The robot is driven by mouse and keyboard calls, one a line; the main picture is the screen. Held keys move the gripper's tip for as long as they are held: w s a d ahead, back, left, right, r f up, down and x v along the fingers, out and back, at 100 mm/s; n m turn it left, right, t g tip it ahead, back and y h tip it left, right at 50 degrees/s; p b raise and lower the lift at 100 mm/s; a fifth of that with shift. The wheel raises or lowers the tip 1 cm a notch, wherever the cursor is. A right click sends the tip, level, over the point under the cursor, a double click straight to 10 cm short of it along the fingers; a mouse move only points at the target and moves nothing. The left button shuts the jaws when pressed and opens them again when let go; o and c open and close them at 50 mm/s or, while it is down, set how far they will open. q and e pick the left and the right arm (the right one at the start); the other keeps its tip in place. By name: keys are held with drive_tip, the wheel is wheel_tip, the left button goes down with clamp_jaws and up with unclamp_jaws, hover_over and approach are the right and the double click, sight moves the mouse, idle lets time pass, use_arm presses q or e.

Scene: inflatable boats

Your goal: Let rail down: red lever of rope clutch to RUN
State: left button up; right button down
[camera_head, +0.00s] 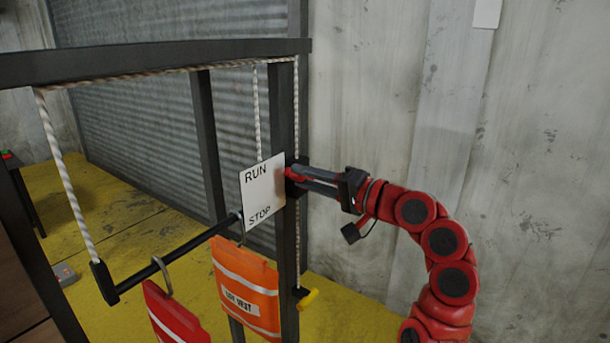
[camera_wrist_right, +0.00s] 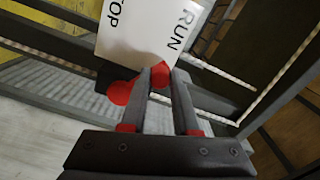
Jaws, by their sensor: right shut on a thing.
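The white RUN/STOP plate (camera_head: 262,193) is on the dark frame post, RUN at top and STOP at bottom. It also shows in the wrist view (camera_wrist_right: 140,35). My right gripper (camera_head: 291,175) is at the plate's right edge, nearer RUN. In the wrist view its fingers (camera_wrist_right: 164,80) are closed about the red lever (camera_wrist_right: 160,74); a round red part (camera_wrist_right: 120,92) sits beside them. The lever's exact angle is hard to tell. The black rail (camera_head: 175,255) hangs low on a striped rope (camera_head: 68,180), sloping in the picture. My left gripper is out of view.
A black top beam (camera_head: 150,62) and post (camera_head: 286,240) stand close to my gripper. A yellow-handled part (camera_head: 307,299) is low on the post. Open wall lies to the right.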

drive_tip(key=shift+w+d+r+m, duration=0.1)
drive_tip(key=shift+r+m, duration=0.15)
drive_tip(key=shift+m, duration=0.15)
drive_tip(key=c, duration=0.7)
unclamp_jaws()
drive_tip(key=shift+o, duration=0.2)
drive_tip(key=shift+f, duration=0.1)
drive_tip(key=shift+d, duration=0.1)
drive_tip(key=b+v, duration=0.5)
drive_tip(key=v, duration=1.2)
